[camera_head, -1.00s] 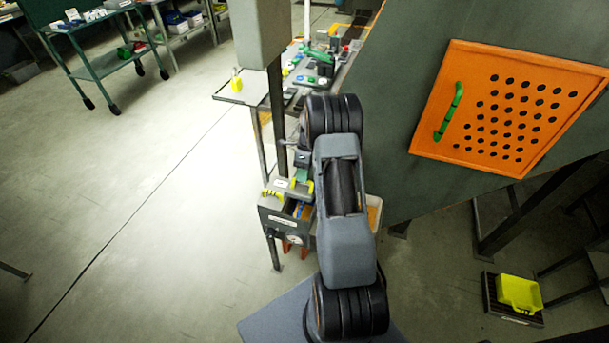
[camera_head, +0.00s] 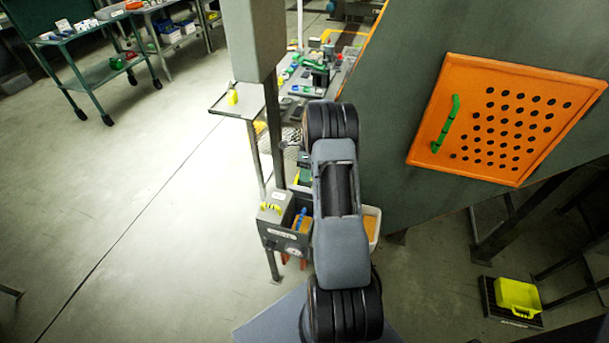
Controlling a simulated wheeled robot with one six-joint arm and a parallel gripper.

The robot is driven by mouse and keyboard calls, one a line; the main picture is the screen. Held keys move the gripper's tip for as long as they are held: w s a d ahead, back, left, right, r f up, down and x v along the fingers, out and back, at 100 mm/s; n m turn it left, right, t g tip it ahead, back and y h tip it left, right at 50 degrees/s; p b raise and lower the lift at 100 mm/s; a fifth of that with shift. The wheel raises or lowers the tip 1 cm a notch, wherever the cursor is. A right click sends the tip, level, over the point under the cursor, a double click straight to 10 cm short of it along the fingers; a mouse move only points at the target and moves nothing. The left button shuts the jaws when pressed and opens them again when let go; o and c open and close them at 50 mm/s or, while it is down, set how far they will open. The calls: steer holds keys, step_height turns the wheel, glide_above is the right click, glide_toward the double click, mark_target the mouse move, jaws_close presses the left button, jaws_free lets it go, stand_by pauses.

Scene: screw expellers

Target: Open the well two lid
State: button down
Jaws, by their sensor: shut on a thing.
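The grey well box (camera_head: 284,240) stands left of my arm. Its left well has a lid with a yellow handle (camera_head: 271,207) in place. The well to the right of it (camera_head: 300,222) is uncovered, with blue and orange inside. My gripper (camera_head: 304,173) is mostly hidden behind my forearm, above and behind the box. It is shut on the well two lid, of which only a yellow-green bit (camera_head: 304,183) shows at the arm's edge, apart from the box.
A pale bin with orange contents (camera_head: 371,226) is right of my arm. A dark green machine wall with an orange perforated panel (camera_head: 505,118) fills the right. A grey post (camera_head: 275,130) stands beside the box. A cluttered bench (camera_head: 322,75) lies behind. The left floor is clear.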

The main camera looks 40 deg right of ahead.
steer(key=shift+s+f, duration=0.15)
steer(key=shift+f, duration=0.3)
steer(key=c, duration=1.5)
jaws_free()
steer(key=shift+c, duration=0.2)
steer(key=shift+o, duration=1.4)
steer(key=shift+d, duration=0.15)
steer(key=shift+o, duration=0.7)
steer(key=shift+r, duration=0.1)
steer(key=shift+w, duration=0.2)
steer(key=shift+r, duration=0.15)
